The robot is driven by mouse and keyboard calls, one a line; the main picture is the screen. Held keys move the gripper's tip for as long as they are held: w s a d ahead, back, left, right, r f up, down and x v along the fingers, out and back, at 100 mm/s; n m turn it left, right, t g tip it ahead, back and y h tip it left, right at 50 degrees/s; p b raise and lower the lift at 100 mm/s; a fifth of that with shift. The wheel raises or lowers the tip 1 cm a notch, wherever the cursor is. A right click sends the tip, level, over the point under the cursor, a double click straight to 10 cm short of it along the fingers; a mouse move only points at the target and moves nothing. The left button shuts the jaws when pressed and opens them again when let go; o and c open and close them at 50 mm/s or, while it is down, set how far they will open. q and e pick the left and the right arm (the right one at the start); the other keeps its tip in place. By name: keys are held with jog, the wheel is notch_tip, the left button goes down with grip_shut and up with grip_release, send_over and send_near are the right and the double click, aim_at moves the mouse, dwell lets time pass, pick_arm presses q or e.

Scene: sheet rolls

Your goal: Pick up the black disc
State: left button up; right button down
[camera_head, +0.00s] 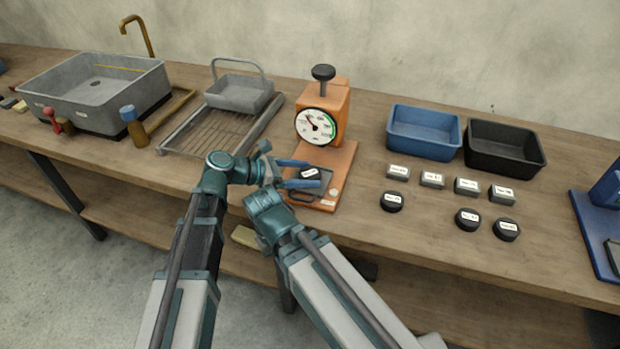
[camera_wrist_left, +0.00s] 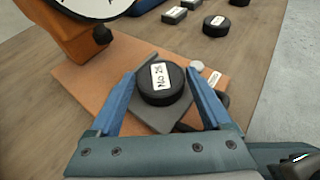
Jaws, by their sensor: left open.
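A black disc (camera_head: 309,173) with a white label lies on the dark square plate of the orange press. It shows larger in the wrist view (camera_wrist_left: 173,92), where its label reads like "No 25". My left gripper (camera_head: 305,174) is open, with its blue fingers on either side of the disc. In the wrist view the left gripper (camera_wrist_left: 165,88) shows gaps between both fingers and the disc. Three more labelled black discs (camera_head: 391,201) (camera_head: 467,219) (camera_head: 506,229) sit on the bench to the right. My right gripper is not visible.
The orange press (camera_head: 340,108) with a dial rises just behind the disc. Several small grey labelled blocks (camera_head: 432,180) stand before a blue bin (camera_head: 424,148) and a black bin (camera_head: 527,165). A wire rack (camera_head: 185,140) and sink (camera_head: 60,95) are left.

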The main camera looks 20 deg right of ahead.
pick_arm(q)
jog(key=c, duration=1.2)
jog(key=shift+r, duration=0.25)
notch_tip(320, 180, up, 27)
jog(key=p, duration=2.7)
jog(key=shift+r+p, duration=0.15)
jog(key=shift+p, duration=0.25)
